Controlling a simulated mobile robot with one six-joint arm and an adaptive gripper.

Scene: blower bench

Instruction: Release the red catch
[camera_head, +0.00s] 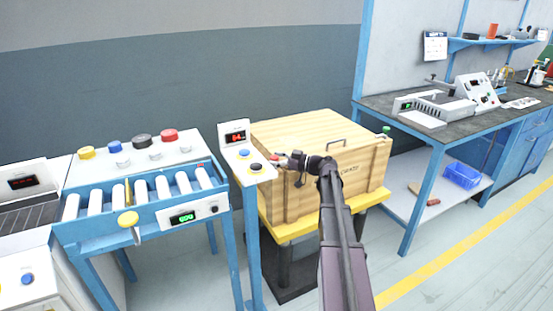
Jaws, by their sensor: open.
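A small red part (275,156) shows at the left front corner of the wooden crate (350,180), beside the control post; I cannot tell whether it is the red catch. My gripper (281,162) is right at this part, in front of the crate's front top edge. It is open, but small and dark in the picture. I cannot tell whether its fingers touch the red part. My arm reaches up from the bottom and covers some of the crate's front. The crate is closed, with a dark handle on its lid.
A roller conveyor (150,210) with coloured knobs is further left. A workbench (430,125) stands right. The floor at the right front is clear.

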